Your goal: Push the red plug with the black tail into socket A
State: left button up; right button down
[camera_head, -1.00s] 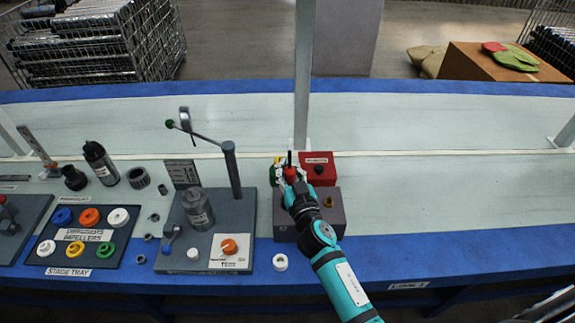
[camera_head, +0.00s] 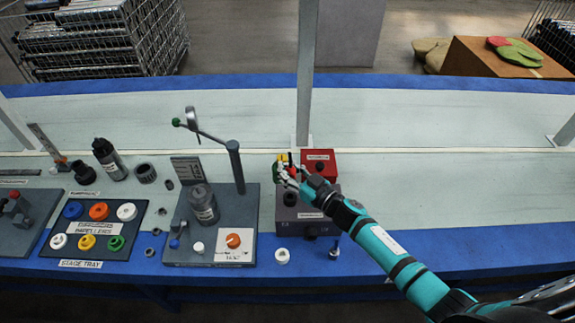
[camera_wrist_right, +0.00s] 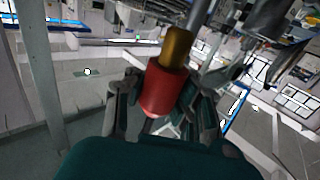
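My right gripper (camera_head: 285,172) is above the back left part of the grey-purple socket box (camera_head: 322,207). In the right wrist view the red plug (camera_wrist_right: 161,92) sits between the fingers, its brass-coloured end (camera_wrist_right: 176,46) sticking out, clear of any socket. In the head view the fingers mostly hide the plug; the black tail (camera_head: 290,157) stands up beside them. A dark round opening (camera_head: 290,199) shows on the box top below the gripper. The labels are too small to read, so I cannot tell which socket is A. My left gripper is out of view.
A red box (camera_head: 319,162) with a black knob stands behind the socket box. Green and yellow pieces (camera_head: 278,166) are close to the fingers. A lever press (camera_head: 236,165) stands left, and a white ring (camera_head: 282,256) lies in front. The table to the right is mostly clear.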

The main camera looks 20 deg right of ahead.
jog(key=shift+f+b, duration=1.6)
jog(key=shift+f, duration=0.65)
jog(key=shift+p, duration=0.45)
jog(key=shift+f+b, duration=0.5)
jog(key=shift+f, duration=0.05)
jog(key=shift+s, duration=0.1)
dwell(0.3)
jog(key=shift+r+p, duration=0.15)
jog(key=shift+p, duration=0.25)
jog(key=shift+r, duration=0.15)
jog(key=shift+p, duration=0.3)
jog(key=shift+w+a+g+h+p, duration=0.35)
jog(key=shift+w+g+p, duration=0.5)
jog(key=shift+p, duration=1.75)
jog(key=shift+w+a+g+h+p, duration=0.35)
jog(key=shift+g+p, duration=0.8)
jog(key=shift+p, duration=1.4)
